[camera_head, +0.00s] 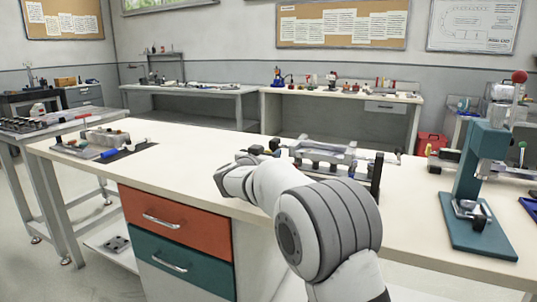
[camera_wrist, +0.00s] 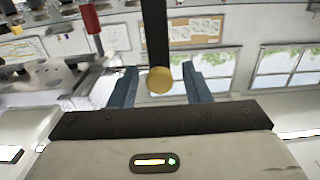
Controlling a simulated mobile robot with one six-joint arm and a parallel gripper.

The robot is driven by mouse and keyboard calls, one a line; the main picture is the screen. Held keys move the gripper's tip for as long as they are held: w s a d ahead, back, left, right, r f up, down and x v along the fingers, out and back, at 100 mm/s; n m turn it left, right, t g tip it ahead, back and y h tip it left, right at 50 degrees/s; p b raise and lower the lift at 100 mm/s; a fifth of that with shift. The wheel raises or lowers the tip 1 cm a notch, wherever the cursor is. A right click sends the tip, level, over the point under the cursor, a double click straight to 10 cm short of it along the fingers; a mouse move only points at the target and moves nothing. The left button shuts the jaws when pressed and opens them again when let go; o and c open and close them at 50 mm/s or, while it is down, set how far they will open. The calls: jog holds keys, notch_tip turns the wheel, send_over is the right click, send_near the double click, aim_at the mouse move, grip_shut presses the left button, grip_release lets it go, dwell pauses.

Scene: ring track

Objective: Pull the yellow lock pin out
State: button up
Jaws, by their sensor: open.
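The yellow lock pin shows its round yellow end (camera_wrist: 159,80) in the wrist view, in front of a dark upright post (camera_wrist: 156,30). My gripper (camera_wrist: 161,88) is open, with one blue finger on each side of the yellow end. Gaps show between the yellow end and both fingers. I cannot tell how far the fingertips reach past it. In the head view, my arm covers much of the area, and I cannot make out the pin there. A metal fixture (camera_head: 325,153) stands on the bench behind my arm.
A teal press (camera_head: 484,175) stands at the right of the cream bench (camera_head: 430,215). A small fixture with a blue handle (camera_head: 108,153) sits at the bench's left end. A red handle (camera_wrist: 90,18) rises left of the post in the wrist view. The bench's left middle is clear.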

jog(key=shift+c, duration=0.2)
grip_shut()
dwell(0.3)
